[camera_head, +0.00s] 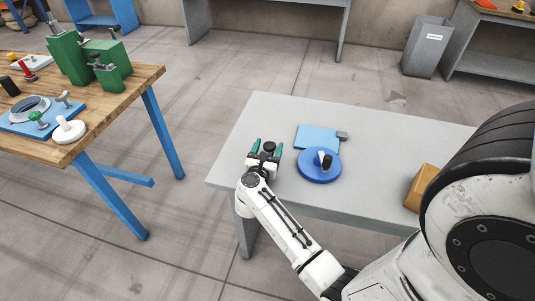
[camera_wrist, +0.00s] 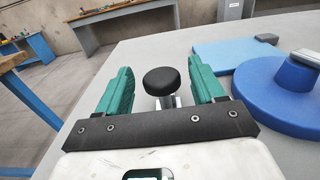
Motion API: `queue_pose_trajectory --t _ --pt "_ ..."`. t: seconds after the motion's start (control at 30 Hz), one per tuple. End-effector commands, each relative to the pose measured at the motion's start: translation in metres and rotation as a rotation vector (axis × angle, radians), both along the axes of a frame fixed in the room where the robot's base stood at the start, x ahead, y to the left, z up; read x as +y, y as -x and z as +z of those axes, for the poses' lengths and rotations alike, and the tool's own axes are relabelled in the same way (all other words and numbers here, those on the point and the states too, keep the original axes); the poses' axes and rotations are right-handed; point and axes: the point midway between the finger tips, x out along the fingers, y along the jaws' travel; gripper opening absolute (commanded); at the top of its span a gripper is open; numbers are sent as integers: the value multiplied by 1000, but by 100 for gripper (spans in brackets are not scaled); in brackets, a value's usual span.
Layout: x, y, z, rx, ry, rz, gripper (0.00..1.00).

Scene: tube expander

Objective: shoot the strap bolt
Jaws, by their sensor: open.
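My gripper (camera_head: 267,148) is over the left part of the grey table, with its two green fingers apart. In the wrist view the gripper (camera_wrist: 168,92) has a round black knob (camera_wrist: 162,81) on a bright metal piece (camera_wrist: 168,101) between its fingers. The knob has gaps on both sides and is not gripped. It also shows in the head view (camera_head: 269,146). I take this to be the strap bolt's knob; the gripper hides the rest of its body.
A blue plate (camera_head: 315,134) with a dark grey block at its edge and a blue disc (camera_head: 319,173) with a black-and-white handle are to the right. An orange-brown block (camera_head: 420,187) sits further right. A wooden bench (camera_head: 130,85) with green fixtures stands left.

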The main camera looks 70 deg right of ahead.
Motion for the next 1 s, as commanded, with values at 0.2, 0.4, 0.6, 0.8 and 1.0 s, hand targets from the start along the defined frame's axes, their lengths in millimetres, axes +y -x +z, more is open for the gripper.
queue_pose_trajectory --t 0.2,0.4,0.6,0.8,1.0 --pt "16 2 0 0 -1 1 68" --pt "30 3 0 -1 -1 1 68" --pt "39 3 0 -1 -1 0 68" --pt "39 3 0 -1 0 -1 68" --pt "39 4 0 -1 0 -1 68"
